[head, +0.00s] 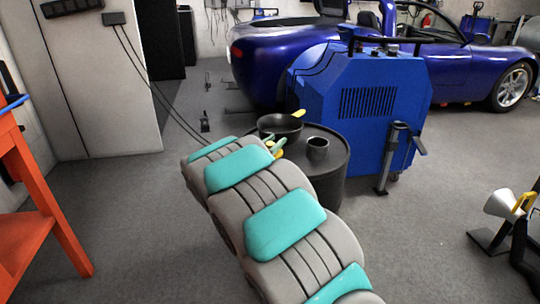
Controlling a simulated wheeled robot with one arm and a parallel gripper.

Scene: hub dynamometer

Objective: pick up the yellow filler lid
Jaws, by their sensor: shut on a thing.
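A small yellow piece (277,152), which looks like the yellow filler lid, shows at the far end of my arm, at the left rim of a round black drum-like table (334,165). My gripper (277,146) is there too, mostly hidden behind my own arm links, and is shut on this piece. The lid's full outline is hidden. I cannot tell whether it touches the table.
A dark pan (280,127) with a yellow-orange handle (298,113) and a black cup (317,149) stand on the table. A blue machine (360,105) stands close behind it, with a blue car (270,55) beyond. An orange frame (45,200) is at left. Floor between is open.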

